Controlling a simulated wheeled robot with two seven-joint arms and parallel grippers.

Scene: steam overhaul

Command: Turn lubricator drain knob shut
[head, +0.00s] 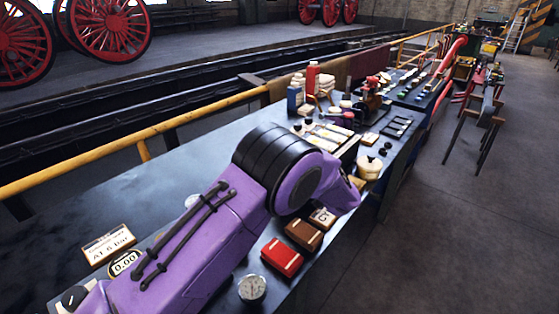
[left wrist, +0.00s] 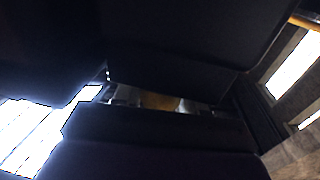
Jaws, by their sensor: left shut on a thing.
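In the left wrist view my left gripper (left wrist: 168,103) shows as two large dark jaws, close together, with a small brass-coloured part (left wrist: 157,101) between them. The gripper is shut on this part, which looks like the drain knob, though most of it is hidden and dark. In the head view my purple left arm reaches over the bench from the lower left and hides its own gripper and whatever it holds. I cannot make out the lubricator or which way the knob is turned. My right gripper is in neither view.
On the bench (head: 100,203), a red box (head: 282,257), a brown box (head: 304,235) and a round gauge (head: 252,289) lie close to my arm. A cream pot (head: 369,168) stands beyond it. A yellow rail (head: 90,158) runs along the left.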

